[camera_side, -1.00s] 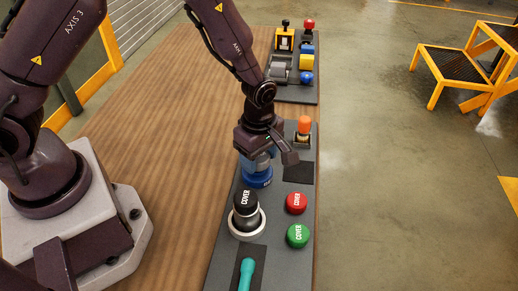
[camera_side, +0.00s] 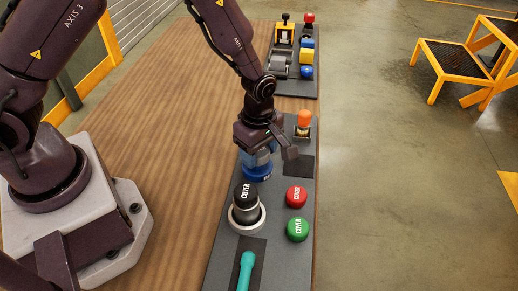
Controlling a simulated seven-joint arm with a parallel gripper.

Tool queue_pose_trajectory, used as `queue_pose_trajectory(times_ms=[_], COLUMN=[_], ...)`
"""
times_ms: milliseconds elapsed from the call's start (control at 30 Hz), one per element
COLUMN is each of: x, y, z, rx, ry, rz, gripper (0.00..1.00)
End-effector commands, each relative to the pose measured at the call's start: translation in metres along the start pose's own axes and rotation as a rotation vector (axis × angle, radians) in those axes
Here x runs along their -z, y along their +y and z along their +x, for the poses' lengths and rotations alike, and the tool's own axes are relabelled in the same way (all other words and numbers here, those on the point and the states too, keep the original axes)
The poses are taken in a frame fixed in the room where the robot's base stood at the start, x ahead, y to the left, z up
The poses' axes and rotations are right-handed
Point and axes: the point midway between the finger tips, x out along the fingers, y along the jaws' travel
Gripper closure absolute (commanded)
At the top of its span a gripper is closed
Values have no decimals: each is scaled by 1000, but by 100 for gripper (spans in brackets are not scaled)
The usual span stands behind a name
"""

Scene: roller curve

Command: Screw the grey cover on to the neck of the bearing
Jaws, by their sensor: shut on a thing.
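The bearing (camera_side: 258,173) is a blue round piece standing on the dark grey board, with a paler bluish part above its base. My gripper (camera_side: 264,146) is directly over it, pointing down, its jaws low around the top of the bearing. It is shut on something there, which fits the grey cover. The cover itself is hidden by the jaws and wrist, so I cannot tell how it sits on the neck.
A black cover (camera_side: 245,193) tops a grey post with a pale ring. A red cover (camera_side: 296,196) and a green cover (camera_side: 298,229) lie to the right. A teal handle (camera_side: 246,269) is in front, an orange knob (camera_side: 304,119) behind. The wooden table (camera_side: 170,130) is clear at left.

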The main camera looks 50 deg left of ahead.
Motion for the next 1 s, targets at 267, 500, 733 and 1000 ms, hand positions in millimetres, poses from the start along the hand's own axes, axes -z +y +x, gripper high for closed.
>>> queue_pose_trajectory(times_ms=[267, 500, 733, 1000], x=[0, 0, 0, 0], y=[0, 0, 0, 0], z=[2, 2, 4, 7], rx=[0, 0, 0, 0], ry=[0, 0, 0, 0], rz=[0, 0, -1, 1], gripper=[68, 68, 68, 68])
